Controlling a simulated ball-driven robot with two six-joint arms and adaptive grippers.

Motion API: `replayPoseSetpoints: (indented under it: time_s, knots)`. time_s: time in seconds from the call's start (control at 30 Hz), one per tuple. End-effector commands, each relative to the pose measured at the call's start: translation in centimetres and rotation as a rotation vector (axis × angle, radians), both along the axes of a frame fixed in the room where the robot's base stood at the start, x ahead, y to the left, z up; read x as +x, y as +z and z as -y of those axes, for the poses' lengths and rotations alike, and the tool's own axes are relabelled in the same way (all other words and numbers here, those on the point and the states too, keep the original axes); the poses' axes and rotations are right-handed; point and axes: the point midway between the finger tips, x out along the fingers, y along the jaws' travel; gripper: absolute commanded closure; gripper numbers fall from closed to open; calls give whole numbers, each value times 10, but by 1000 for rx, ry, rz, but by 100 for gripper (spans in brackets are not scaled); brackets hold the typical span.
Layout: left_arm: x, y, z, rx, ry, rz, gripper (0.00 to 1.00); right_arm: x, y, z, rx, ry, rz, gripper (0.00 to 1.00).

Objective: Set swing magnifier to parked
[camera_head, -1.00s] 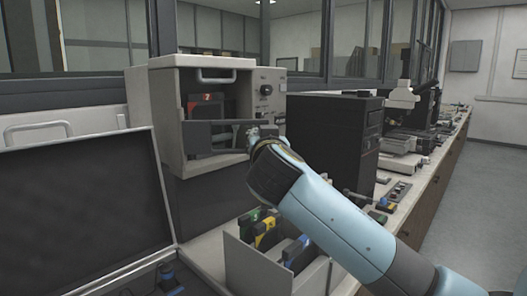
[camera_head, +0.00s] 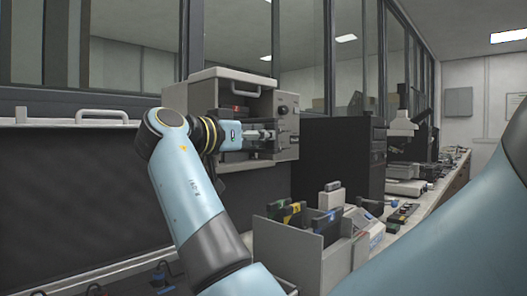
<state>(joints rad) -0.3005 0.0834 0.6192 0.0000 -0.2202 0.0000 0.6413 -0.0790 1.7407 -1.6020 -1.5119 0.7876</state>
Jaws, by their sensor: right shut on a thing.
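The mounting press (camera_head: 223,93) is a beige box on the bench with an open front. A dark grey flat part (camera_head: 240,157) shows at its front; I take it for the swing magnifier. My right gripper (camera_head: 266,134) reaches across the press front from the left, pointing right. It is shut on the dark part, near the press's control side. My wrist and fingers cover much of that part, so its full shape and angle are hidden. My left gripper is not in view.
A grey bin (camera_head: 287,250) with coloured cartridges stands in front of the press. A black cabinet (camera_head: 340,160) is to its right. A microscope (camera_head: 403,125) stands farther along the bench.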

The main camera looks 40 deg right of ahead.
Motion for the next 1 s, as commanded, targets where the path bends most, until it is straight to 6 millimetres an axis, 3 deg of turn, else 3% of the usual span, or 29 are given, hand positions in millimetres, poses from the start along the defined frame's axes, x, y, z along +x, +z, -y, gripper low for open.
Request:
replayPoseSetpoints:
  time_s: [0.2,0.67,0.7,0.87,1.0]
  knots:
    - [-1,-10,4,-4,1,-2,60,2,1,-5,-3,-49,3,100]
    - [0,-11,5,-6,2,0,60,2,2,-6,-3,-58,3,100]
    - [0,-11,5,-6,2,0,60,2,2,-6,-3,-58,3,75]
    - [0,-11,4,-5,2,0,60,2,2,-6,-2,-58,2,54]
    - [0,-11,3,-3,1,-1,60,2,1,-6,-1,-59,2,53]
